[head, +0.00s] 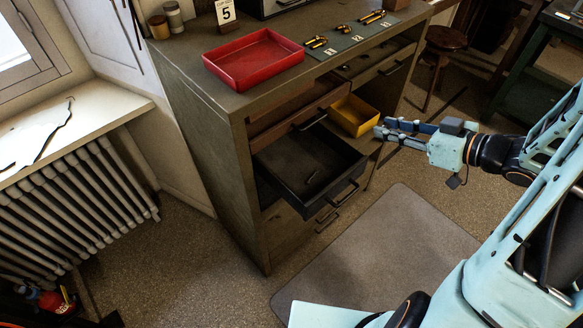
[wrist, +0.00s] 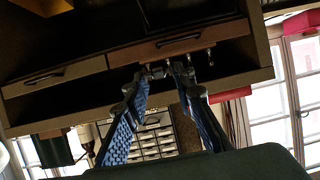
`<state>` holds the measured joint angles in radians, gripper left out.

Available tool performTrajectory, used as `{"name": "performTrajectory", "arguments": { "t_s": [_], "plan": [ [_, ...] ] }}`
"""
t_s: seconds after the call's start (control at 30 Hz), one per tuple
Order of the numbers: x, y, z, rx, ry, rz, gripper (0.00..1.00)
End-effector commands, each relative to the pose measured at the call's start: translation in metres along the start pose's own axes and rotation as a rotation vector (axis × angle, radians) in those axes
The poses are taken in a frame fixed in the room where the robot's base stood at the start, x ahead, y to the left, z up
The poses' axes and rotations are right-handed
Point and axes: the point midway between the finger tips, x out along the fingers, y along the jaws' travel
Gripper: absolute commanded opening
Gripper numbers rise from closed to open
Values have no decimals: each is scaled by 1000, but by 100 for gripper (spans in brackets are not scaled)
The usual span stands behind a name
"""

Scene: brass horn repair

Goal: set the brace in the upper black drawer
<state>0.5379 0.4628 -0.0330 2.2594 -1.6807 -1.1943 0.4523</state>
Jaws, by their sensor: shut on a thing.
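The upper black drawer (head: 300,185) is pulled out from the front of the workbench in the head view, its inside open to above. A small dark thing lies on its floor. My gripper (head: 381,129) is to the right of the drawer, apart from it and in front of the yellow bin, with its fingers pointing left. In the wrist view my gripper (wrist: 160,72) is shut on a small metallic piece, the brace (wrist: 158,72), at the fingertips. The brace is too small to make out in the head view.
A brown drawer (head: 290,117) sits above the black one, slightly out. A yellow bin (head: 356,116) stands to its right. The bench top holds a red tray (head: 253,60) and a numbered mat (head: 345,38) with brass parts. A stool (head: 445,40) stands behind right.

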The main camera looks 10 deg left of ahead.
Motion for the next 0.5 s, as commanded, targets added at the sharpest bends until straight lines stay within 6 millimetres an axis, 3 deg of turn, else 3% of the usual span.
{"name": "performTrajectory", "arguments": {
  "t_s": [0.03, 0.5],
  "plan": [
    [6, -4, 13, -7, -1, 4, 11],
    [8, -50, 29, 6, 4, 27, 11]
  ]
}}
